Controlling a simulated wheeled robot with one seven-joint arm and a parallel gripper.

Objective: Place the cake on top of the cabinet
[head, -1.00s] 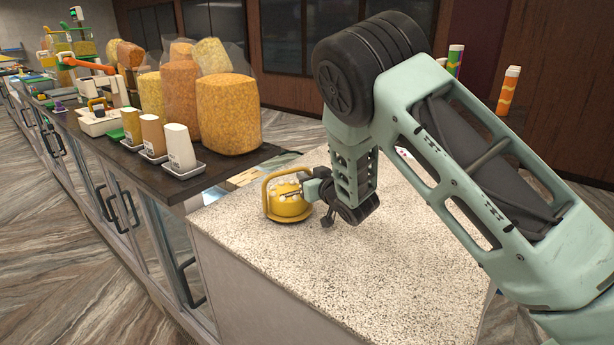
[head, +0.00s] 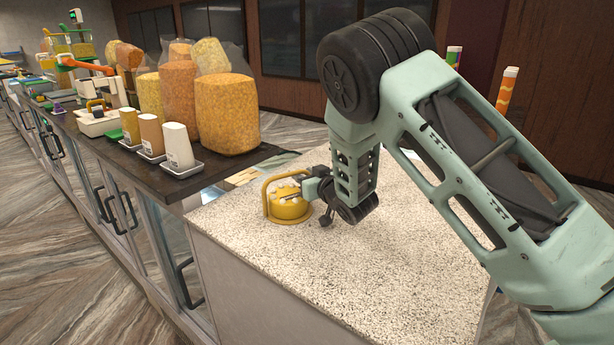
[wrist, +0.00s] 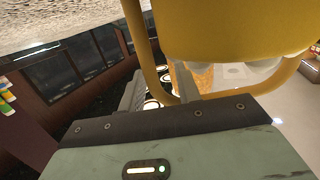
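The yellow cake (head: 290,208), with pale dots on top and a hoop-like yellow handle, sits upright on the speckled top of the cabinet (head: 330,270), near its back left edge. My gripper (head: 291,190) reaches in from the right at the cake's upper side. In the wrist view, the cake (wrist: 230,30) fills the upper right, and its handle passes between the two separated fingers of my gripper (wrist: 160,92). The fingers look open, with gaps beside the handle; whether either finger touches it is hard to tell.
A dark counter (head: 110,150) on the left holds large bags of orange snacks (head: 226,112) and several cups (head: 178,145) on small trays. Colourful tubes (head: 507,90) stand behind my arm. The front of the cabinet top is clear.

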